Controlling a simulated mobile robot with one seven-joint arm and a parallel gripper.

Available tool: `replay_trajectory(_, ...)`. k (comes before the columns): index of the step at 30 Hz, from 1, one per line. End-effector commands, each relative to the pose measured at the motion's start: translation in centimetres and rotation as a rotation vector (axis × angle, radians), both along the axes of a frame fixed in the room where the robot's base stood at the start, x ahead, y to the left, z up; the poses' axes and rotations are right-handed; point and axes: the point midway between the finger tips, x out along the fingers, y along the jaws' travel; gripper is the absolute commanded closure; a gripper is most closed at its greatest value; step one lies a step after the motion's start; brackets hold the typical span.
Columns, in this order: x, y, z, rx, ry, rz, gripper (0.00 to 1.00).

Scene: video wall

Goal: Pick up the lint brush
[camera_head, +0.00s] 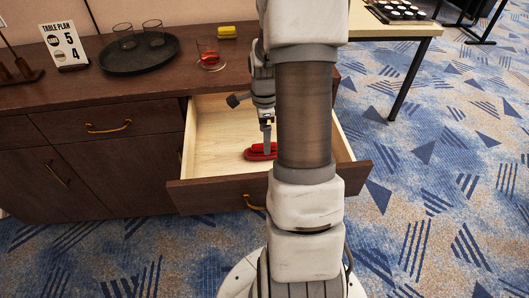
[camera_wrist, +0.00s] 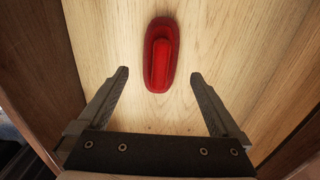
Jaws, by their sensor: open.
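The red lint brush (camera_wrist: 161,56) lies on the pale wooden floor of the open drawer, its long handle pointing up and down in the wrist view. In the head view the lint brush (camera_head: 258,152) shows partly, its right end hidden behind my arm. My gripper (camera_wrist: 160,78) is open and empty. Its two fingers stand wide apart, with the brush between and beyond their tips. In the head view my gripper (camera_head: 266,140) hangs over the drawer, beside or above the brush. I cannot tell whether a finger touches it.
The open drawer (camera_head: 210,135) has side walls and a dark front (camera_head: 225,192) around the brush.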

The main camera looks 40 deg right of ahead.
Motion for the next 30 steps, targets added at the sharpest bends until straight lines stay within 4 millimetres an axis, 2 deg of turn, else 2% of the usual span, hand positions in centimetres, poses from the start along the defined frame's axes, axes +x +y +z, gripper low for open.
replay_trajectory(5, 0.0, 0.1, -1.3, 0.002, 0.002, 0.000, 0.00)
replay_trajectory(13, 0.0, 0.0, -5.1, 0.001, 0.002, 0.001, 0.00)
replay_trajectory(20, 0.0, 0.0, -5.3, 0.001, 0.001, 0.000, 0.00)
replay_trajectory(23, 0.0, 0.0, -5.3, 0.001, 0.001, 0.000, 0.14)
replay_trajectory(30, 0.1, 0.0, -5.3, 0.000, 0.000, 0.001, 0.58)
